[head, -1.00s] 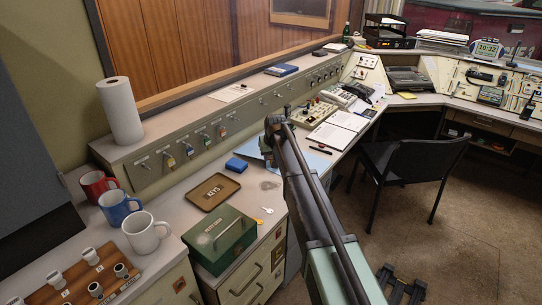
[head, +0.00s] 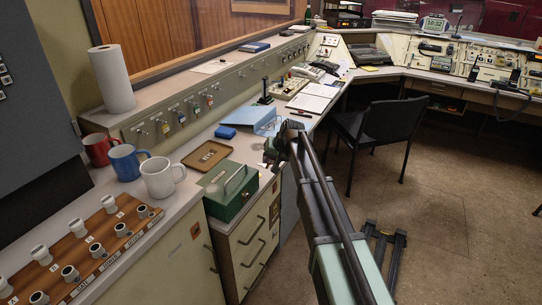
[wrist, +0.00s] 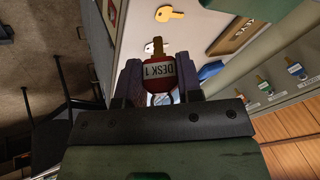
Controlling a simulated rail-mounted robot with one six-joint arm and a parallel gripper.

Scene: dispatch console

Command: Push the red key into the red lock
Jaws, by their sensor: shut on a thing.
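The red key, with a red tag reading "DESK 1" (wrist: 159,72), is held between the two fingers of my gripper (wrist: 159,82) in the wrist view, its brass end pointing away from me. In the head view my gripper (head: 276,152) is over the counter edge, right of the green box; the key is too small to make out there. The lock panel (head: 185,115) runs along the back of the counter, away from my gripper, with several tagged keys on it.
A green box (head: 230,190), a brown KEYS tray (head: 207,154) and a blue block (head: 226,132) are on the counter. Mugs (head: 163,178) stand at the left; a chair (head: 375,130) is at right.

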